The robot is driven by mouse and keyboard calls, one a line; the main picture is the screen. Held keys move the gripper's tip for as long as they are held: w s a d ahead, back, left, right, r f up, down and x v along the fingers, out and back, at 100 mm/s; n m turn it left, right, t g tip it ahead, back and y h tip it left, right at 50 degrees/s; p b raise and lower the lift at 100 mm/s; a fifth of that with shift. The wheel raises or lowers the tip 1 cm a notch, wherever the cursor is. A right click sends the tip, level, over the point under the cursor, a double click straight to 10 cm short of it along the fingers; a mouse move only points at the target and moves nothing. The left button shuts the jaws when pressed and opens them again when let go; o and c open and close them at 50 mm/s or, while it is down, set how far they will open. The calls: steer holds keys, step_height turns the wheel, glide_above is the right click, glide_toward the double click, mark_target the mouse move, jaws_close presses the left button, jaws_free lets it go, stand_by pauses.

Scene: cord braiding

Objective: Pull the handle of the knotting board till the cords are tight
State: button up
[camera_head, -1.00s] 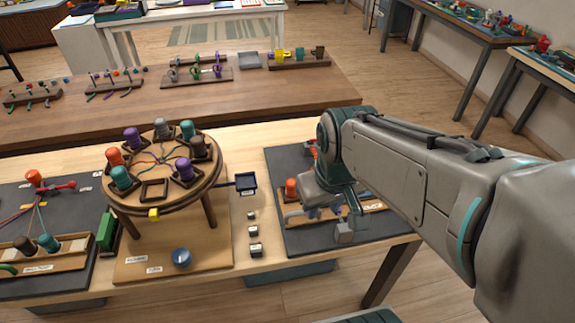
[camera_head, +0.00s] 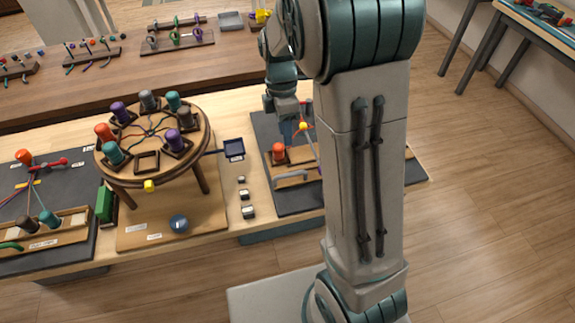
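The board on the right, which I take for the knotting board (camera_head: 262,132), is a dark mat partly hidden behind my arm. An orange bobbin (camera_head: 278,152) stands on it, with a yellow piece (camera_head: 303,126) and coloured cords close by. A grey bar handle (camera_head: 290,179) lies near its front left. I cannot tell how tight the cords are. My gripper (camera_head: 288,138) points down over the back left of this board, just above and behind the orange bobbin, apart from the grey handle. Its fingertips are small and partly merged with the background, so their opening is unclear.
A round braiding stand (camera_head: 112,172) with several bobbins stands left of the board. Another dark board (camera_head: 75,180) is at the far left. A brown table (camera_head: 110,95) runs behind.

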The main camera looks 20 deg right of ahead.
steer(key=p, duration=0.1)
glide_above(288, 169)
steer(key=s+a, duration=0.1)
steer(key=s, duration=0.3)
step_height(288, 169, down, 13)
steer(key=shift+s+a+r, duration=0.1)
steer(key=shift+r, duration=0.1)
jaws_close()
